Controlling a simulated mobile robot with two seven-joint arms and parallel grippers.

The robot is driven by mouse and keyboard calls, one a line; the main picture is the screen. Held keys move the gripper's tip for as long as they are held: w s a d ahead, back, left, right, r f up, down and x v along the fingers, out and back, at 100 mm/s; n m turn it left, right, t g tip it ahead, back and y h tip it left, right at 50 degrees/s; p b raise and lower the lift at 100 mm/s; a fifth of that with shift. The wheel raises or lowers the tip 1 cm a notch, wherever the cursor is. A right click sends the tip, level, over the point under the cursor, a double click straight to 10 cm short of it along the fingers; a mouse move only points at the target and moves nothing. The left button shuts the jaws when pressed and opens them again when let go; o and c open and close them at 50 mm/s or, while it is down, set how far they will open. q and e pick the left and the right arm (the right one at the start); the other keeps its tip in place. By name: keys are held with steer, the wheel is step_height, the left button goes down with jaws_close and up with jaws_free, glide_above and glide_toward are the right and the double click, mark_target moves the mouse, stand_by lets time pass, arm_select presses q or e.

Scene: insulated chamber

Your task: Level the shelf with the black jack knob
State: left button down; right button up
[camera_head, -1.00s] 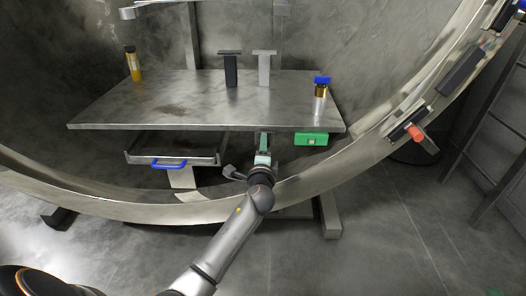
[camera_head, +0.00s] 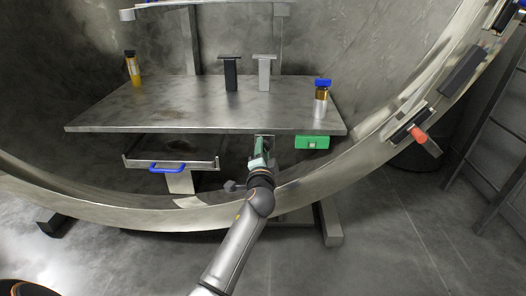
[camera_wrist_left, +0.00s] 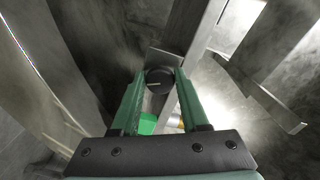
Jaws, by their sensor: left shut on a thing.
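The shelf (camera_head: 200,112) is a grey metal plate inside the round chamber; its front edge looks nearly level in the head view. The black jack knob (camera_wrist_left: 158,78) is round with a pale line across its face and shows between my fingertips in the left wrist view. My left gripper (camera_wrist_left: 159,85) has its green fingers shut on the knob. In the head view the left gripper (camera_head: 262,145) reaches up from below to just under the shelf's front edge, right of its middle. There the knob is hidden by the gripper. My right gripper is not in view.
The chamber rim (camera_head: 110,217) curves beneath my arm.

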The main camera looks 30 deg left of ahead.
arm_select(q)
steer(key=shift+c, duration=2.2)
jaws_free()
steer(key=shift+s, duration=0.1)
